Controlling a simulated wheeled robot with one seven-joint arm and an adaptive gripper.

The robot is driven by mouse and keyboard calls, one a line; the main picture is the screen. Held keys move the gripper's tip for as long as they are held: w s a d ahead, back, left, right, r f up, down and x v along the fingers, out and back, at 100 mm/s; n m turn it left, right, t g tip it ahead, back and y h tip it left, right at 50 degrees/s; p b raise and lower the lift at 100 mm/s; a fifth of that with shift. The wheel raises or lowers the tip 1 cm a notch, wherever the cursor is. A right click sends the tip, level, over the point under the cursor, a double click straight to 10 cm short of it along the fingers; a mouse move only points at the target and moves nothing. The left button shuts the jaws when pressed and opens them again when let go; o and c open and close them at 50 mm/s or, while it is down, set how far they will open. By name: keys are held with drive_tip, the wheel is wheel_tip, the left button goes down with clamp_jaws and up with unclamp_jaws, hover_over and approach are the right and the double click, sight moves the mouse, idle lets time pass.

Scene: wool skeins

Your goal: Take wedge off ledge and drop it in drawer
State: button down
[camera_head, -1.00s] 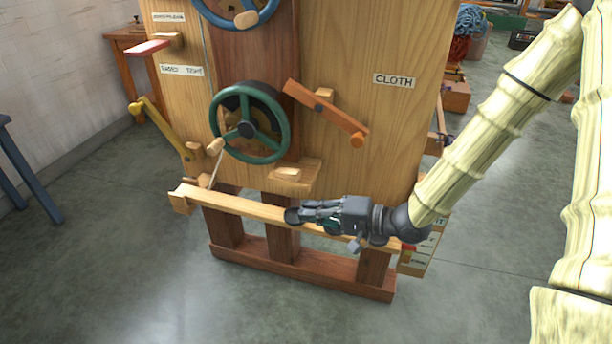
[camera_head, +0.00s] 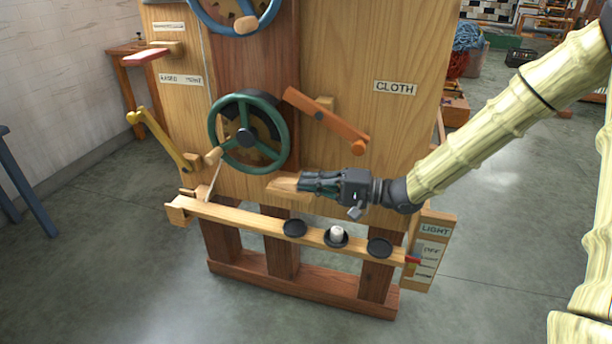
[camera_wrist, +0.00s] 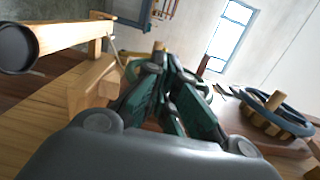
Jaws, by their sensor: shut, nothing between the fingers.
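My gripper (camera_head: 304,182) is shut and empty, pointing left in front of the tall wooden panel, at the small pale ledge (camera_head: 282,192) below the green wheel. Its fingers cover part of the ledge. I cannot make out the wedge separately from the ledge's wood. In the wrist view my closed green fingers (camera_wrist: 160,66) show from behind, with a pale wooden block (camera_wrist: 92,88) beside them on the left, probably the ledge. No open drawer is clearly visible.
A green handwheel (camera_head: 248,133) is just above my fingertips, and an orange lever (camera_head: 325,120) is above my gripper. Below runs a wooden rail (camera_head: 225,213) with black cups (camera_head: 380,248), one holding a white piece (camera_head: 337,233). A LIGHT signboard (camera_head: 432,252) stands at right.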

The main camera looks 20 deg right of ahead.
drive_tip(key=b, duration=0.2)
hover_over(287, 182)
drive_tip(key=w+d, duration=0.2)
drive_tip(key=d, duration=0.4)
drive_tip(key=shift+w+a+f, duration=0.1)
drive_tip(key=shift+w+f, duration=0.05)
drive_tip(key=f, duration=0.1)
drive_tip(key=f+b, duration=0.1)
drive_tip(key=f, duration=0.3)
drive_tip(key=shift+w+f, duration=0.1)
drive_tip(key=shift+w, duration=0.3)
drive_tip(key=shift+s+r+b, duration=0.25)
drive_tip(key=shift+s+b, duration=0.1)
drive_tip(key=shift+s, duration=0.2)
drive_tip(key=shift+s+p, duration=0.1)
drive_tip(key=shift+p, duration=0.25)
drive_tip(key=shift+s+a+r+p, duration=0.2)
drive_tip(key=shift+s+p, duration=0.35)
drive_tip(key=shift+p, duration=0.55)
drive_tip(key=shift+s+f, duration=0.2)
drive_tip(key=shift+f, duration=0.05)
drive_tip(key=shift+w+p, duration=0.15)
drive_tip(key=shift+p, duration=0.25)
